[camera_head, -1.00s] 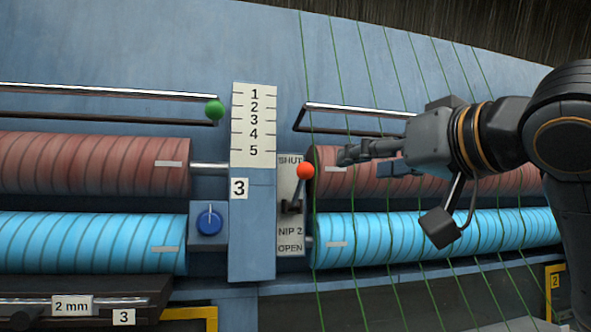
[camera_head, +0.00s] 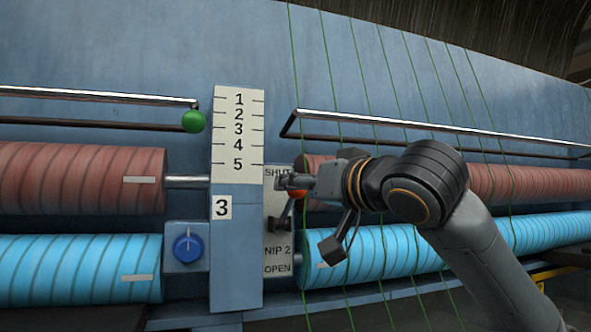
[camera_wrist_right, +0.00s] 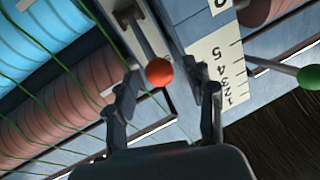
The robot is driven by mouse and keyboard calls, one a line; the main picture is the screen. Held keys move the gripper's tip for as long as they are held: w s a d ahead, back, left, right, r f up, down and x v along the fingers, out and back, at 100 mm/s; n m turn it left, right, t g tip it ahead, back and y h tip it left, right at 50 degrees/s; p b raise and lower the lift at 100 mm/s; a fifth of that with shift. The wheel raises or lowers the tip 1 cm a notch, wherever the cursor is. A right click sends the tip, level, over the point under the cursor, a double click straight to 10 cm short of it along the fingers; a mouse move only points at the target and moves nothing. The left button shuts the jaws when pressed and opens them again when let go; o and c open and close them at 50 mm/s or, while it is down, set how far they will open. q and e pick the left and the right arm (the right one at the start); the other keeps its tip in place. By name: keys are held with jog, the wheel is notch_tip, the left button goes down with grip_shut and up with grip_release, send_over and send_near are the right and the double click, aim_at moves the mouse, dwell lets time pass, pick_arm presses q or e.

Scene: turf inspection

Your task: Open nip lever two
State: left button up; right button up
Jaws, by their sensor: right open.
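The nip 2 lever has a red-orange knob (camera_head: 297,192) and stands on a pale plate (camera_head: 277,251) marked SHUT at the top, NIP 2 and OPEN at the bottom. The knob is up toward the SHUT end. My right gripper (camera_head: 286,183) is open at the knob and hides part of it in the head view. In the right wrist view the knob (camera_wrist_right: 159,72) lies between the spread fingers of my right gripper (camera_wrist_right: 165,88), with gaps on both sides. My left gripper is not in view.
A blue post with a 1-to-5 scale (camera_head: 239,130) stands just left of the plate. A green ball (camera_head: 193,121) on a rod and a blue knob (camera_head: 187,245) are further left. Red rollers (camera_head: 80,178), cyan rollers (camera_head: 75,270) and green yarns surround the lever.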

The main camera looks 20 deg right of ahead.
jog(key=shift+p+x, duration=0.4)
jog(key=shift+x, duration=0.75)
jog(key=shift+c, duration=0.9)
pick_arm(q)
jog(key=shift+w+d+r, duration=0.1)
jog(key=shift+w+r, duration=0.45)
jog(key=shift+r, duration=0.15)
pick_arm(e)
grip_shut()
